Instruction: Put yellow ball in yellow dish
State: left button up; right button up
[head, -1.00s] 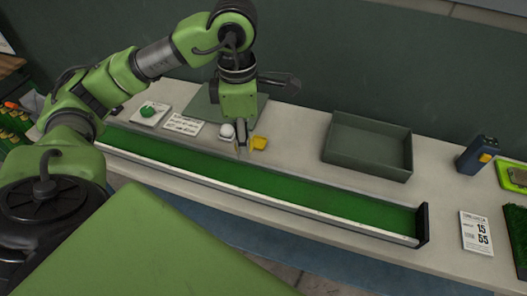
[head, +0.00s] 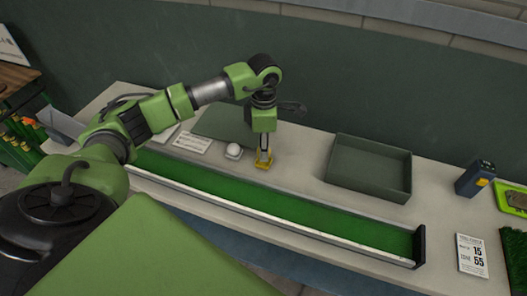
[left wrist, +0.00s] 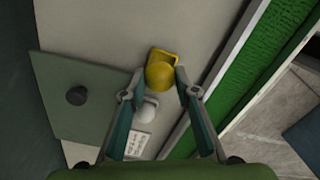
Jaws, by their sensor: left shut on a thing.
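My left gripper (head: 264,157) is shut on the yellow ball (left wrist: 160,76), which sits between its fingertips in the left wrist view. The yellow dish (head: 263,166) is on the light counter, right at the fingertips in the head view. In the left wrist view the dish (left wrist: 160,53) shows just behind the ball and is partly covered by it. I cannot tell whether the ball touches the dish. In the head view the ball cannot be made out apart from the dish and fingers. My right gripper is not in view.
A white ball (head: 233,151) stands close left of the yellow dish. A long green turf channel (head: 290,211) runs along the counter's front. An empty grey-green tray (head: 409,176) is to the right, and a blue and yellow device (head: 475,178) stands beyond it. Bare counter lies between dish and tray.

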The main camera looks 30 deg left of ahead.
pick_arm(q)
notch_tip(320, 180, down, 2)
jog(key=shift+s+f+p, duration=0.1)
jog(key=shift+p, duration=0.45)
jog(key=shift+f, duration=0.25)
jog(key=shift+f, duration=0.1)
jog(key=shift+f+b, duration=0.15)
jog(key=shift+b, duration=0.15)
jog(key=o, duration=1.2)
jog(key=shift+c, duration=0.2)
